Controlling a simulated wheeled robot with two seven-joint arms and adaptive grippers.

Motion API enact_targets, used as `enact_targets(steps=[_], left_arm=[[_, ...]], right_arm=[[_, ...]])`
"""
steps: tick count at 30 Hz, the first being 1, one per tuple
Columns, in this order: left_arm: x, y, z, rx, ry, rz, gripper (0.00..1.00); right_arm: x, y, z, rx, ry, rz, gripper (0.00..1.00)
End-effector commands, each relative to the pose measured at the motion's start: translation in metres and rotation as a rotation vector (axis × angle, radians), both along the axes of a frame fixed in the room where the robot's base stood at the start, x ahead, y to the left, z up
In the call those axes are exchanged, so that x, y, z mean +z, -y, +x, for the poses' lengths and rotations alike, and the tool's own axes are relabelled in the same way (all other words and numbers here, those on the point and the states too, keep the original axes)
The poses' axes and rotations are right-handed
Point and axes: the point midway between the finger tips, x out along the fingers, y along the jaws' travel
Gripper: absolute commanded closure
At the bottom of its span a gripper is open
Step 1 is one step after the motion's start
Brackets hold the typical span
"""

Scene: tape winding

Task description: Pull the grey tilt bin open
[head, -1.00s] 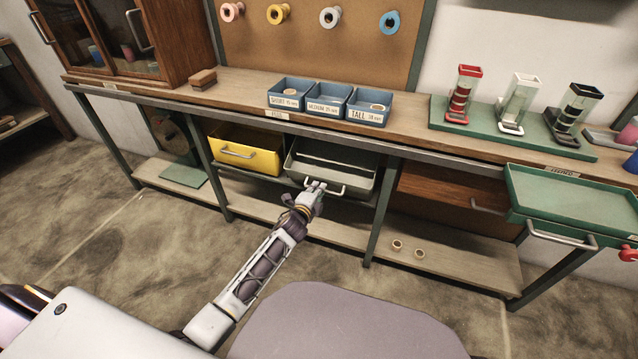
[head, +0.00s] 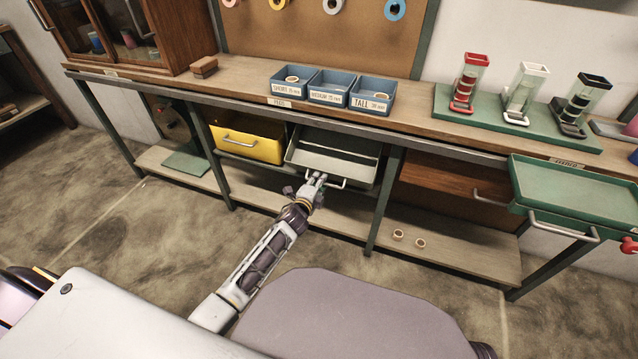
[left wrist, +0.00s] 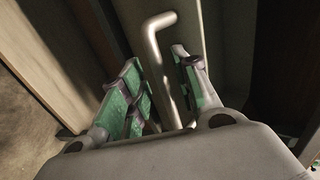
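The grey tilt bin (head: 362,172) hangs under the bench's middle, right of a yellow bin. It is tilted outward, with its inside showing from above. Its metal bar handle (head: 336,184) is on the front. My left gripper (head: 317,181) is at the left part of this handle. The exact contact is partly hidden by the fingers. My right gripper is out of view.
The yellow bin (head: 250,138) is beside the grey one. A brown drawer (head: 450,182) and a green tray (head: 575,187) are to the right. Two small rings (head: 409,239) lie on the lower shelf. Blue boxes (head: 330,90) stand on the bench top. Floor in front is open.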

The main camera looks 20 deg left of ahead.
Motion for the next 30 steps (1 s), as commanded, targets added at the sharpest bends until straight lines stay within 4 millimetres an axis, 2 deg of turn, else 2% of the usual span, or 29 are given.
enact_targets(steps=[8, 14, 30], left_arm=[[0.003, 0.000, 0.000, -0.002, 0.005, -0.002, 0.68], [0.005, 0.000, -0.008, -0.002, 0.006, -0.002, 0.68], [0.012, -0.001, -0.052, -0.001, 0.002, -0.001, 0.68]], right_arm=[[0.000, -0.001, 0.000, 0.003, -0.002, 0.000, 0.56], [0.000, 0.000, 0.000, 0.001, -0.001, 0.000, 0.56], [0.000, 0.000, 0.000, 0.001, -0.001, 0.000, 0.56]])
